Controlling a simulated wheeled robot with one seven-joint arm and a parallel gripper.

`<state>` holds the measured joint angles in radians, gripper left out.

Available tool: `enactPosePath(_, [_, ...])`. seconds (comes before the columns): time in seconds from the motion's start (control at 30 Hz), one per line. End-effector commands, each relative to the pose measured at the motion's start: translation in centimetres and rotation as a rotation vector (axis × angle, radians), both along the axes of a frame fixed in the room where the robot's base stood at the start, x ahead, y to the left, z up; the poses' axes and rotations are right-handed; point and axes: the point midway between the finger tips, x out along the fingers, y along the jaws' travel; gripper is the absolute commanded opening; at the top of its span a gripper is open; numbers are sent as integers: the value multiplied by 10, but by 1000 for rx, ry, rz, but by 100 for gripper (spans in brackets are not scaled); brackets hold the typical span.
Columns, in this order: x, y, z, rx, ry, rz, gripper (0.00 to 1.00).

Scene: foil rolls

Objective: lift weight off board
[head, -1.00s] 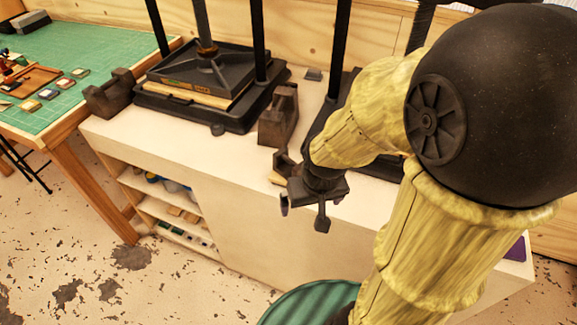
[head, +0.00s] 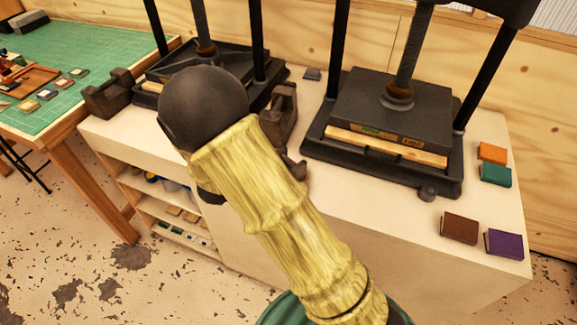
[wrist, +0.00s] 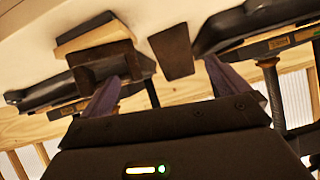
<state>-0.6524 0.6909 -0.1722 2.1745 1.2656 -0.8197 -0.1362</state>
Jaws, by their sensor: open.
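A dark weight (wrist: 105,62) with a raised handle rests against a tan board (wrist: 88,33) in the wrist view, which shows the scene turned over. In the head view only a small dark part of this weight (head: 297,168) shows beside my arm, and the board is hidden. My gripper (wrist: 160,70) is open and empty, its two purplish fingers spread wide. The left finger overlaps the weight's near side in the wrist view; I cannot tell whether they touch.
Another dark weight (head: 280,115) stands between the left press (head: 150,98) and the right press (head: 390,120). A further weight (head: 108,95) stands at the table's left end. Small orange (head: 492,152), green, brown and purple books lie at the right.

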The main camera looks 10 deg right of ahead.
Motion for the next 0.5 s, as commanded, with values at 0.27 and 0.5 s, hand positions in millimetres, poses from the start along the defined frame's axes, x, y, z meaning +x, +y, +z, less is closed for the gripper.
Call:
enactPosePath(0.27, [-44,18,-12,-330,-202,-282,100])
enactPosePath(0.5, [-80,26,-9,-484,-284,-409,100])
